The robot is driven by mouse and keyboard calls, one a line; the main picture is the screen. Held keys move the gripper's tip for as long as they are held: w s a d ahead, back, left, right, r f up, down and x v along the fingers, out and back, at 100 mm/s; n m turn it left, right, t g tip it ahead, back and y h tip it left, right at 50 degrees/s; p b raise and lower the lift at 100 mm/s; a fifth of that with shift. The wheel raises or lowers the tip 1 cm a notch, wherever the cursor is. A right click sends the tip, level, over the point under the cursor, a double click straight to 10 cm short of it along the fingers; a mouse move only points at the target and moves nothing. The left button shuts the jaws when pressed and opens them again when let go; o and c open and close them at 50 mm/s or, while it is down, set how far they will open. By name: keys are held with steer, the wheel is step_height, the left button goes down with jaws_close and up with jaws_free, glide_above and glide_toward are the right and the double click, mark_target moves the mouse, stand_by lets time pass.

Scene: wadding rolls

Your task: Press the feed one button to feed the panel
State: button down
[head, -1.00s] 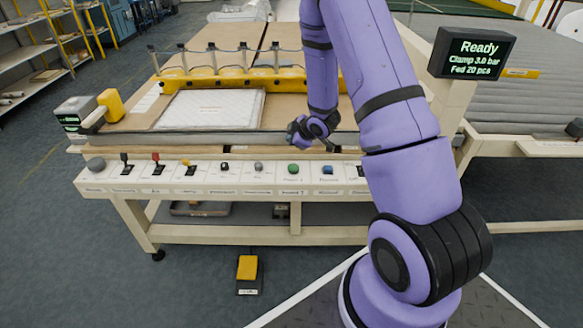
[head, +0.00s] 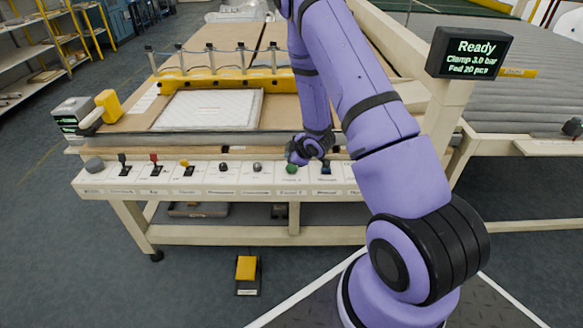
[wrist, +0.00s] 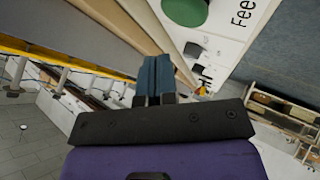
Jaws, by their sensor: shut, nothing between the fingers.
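The green button (head: 292,168) is on the sloped white control strip at the table's front edge. It also shows large at the top of the wrist view (wrist: 186,8), beside a label of which only "Fee" is readable. My gripper (head: 298,157) is just above and behind the green button in the head view; I cannot tell whether it touches it. In the wrist view its fingers (wrist: 155,75) are together with nothing between them. The white quilted panel (head: 208,109) lies flat on the table, in front of the yellow clamp bar (head: 215,84).
A blue button (head: 326,168) is right of the green one, with dark and grey knobs (head: 257,167) and small levers (head: 155,162) to the left. A display (head: 472,53) reads "Ready, Clamp 3.0 bar, Fed 20 pcs". A yellow pedal (head: 246,268) is on the floor.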

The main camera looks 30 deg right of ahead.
mark_target(292, 168)
steer(key=shift+f, duration=0.9)
steer(key=shift+f, duration=0.15)
stand_by(1.4)
steer(key=shift+f, duration=0.25)
